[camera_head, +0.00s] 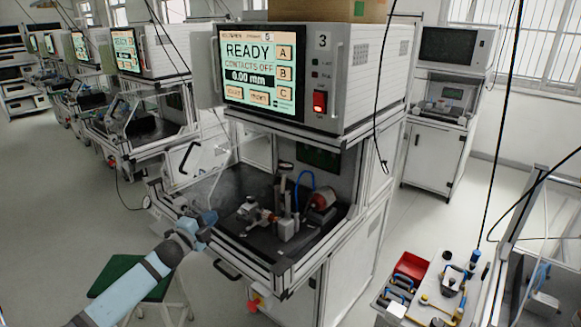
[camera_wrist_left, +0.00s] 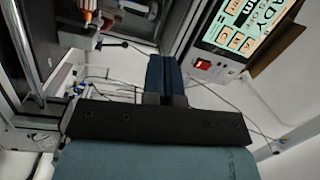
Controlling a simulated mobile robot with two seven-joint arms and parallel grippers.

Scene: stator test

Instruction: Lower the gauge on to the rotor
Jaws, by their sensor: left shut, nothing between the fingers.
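The test fixture (camera_head: 283,222) stands on the dark bed inside the open station under the READY screen. It has an upright post with a small dark round head (camera_head: 286,167), which may be the gauge. A red and grey cylindrical part (camera_head: 322,198) lies at its right. I cannot tell for sure which part is the rotor. My left gripper (camera_head: 208,217) is at the front left edge of the station, apart from the fixture. Its blue fingers are shut and empty in the left wrist view (camera_wrist_left: 164,78). My right gripper is not in view.
The station's screen (camera_head: 258,65) reads READY, CONTACTS OFF, 0.00 mm. A clear guard panel (camera_head: 205,160) and metal frame stand by the opening. A green stool (camera_head: 130,278) is below my left arm. A tool bench (camera_head: 440,290) with a red bin is at the lower right.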

